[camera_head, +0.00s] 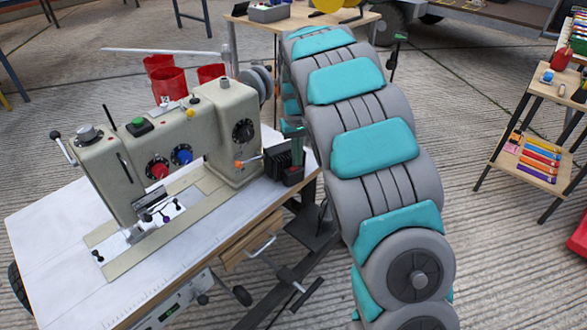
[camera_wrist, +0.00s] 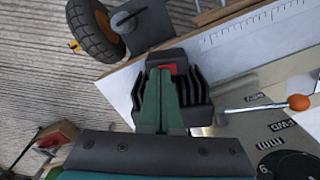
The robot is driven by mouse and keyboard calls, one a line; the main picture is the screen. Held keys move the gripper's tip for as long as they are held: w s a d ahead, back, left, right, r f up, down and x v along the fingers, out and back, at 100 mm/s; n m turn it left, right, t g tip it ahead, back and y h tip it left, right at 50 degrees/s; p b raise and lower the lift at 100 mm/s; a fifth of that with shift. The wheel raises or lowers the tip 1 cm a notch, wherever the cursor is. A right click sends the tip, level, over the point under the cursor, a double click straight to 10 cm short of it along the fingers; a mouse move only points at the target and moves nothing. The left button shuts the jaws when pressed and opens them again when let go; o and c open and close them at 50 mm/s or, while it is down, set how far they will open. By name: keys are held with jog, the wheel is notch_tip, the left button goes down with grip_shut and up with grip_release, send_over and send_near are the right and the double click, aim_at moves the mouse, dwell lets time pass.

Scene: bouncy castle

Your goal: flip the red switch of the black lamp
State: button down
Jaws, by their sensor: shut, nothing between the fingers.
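The black lamp (camera_head: 277,160) is a finned black block on the right end of the sewing machine's white table. In the wrist view the lamp (camera_wrist: 192,92) fills the middle, with fins on both sides. Its red switch (camera_wrist: 169,68) shows just past my fingertips, partly covered by them. In the head view the red switch (camera_head: 293,171) is a small red spot on the lamp's front block. My gripper (camera_wrist: 161,75) has green fingers, shut and empty, lying over the lamp. In the head view my gripper (camera_head: 297,155) is just above the switch. I cannot tell whether it touches.
The beige sewing machine (camera_head: 225,120) stands left of the lamp. A lever with an orange knob (camera_wrist: 299,102) juts close beside the lamp. Red cups (camera_head: 169,83) stand behind the machine. A wooden shelf (camera_head: 548,95) is at the right, with open concrete floor between.

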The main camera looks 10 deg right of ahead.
jog(key=shift+f, duration=0.35)
jog(key=shift+r, duration=0.1)
jog(key=shift+r+p, duration=0.85)
jog(key=shift+r, duration=2.55)
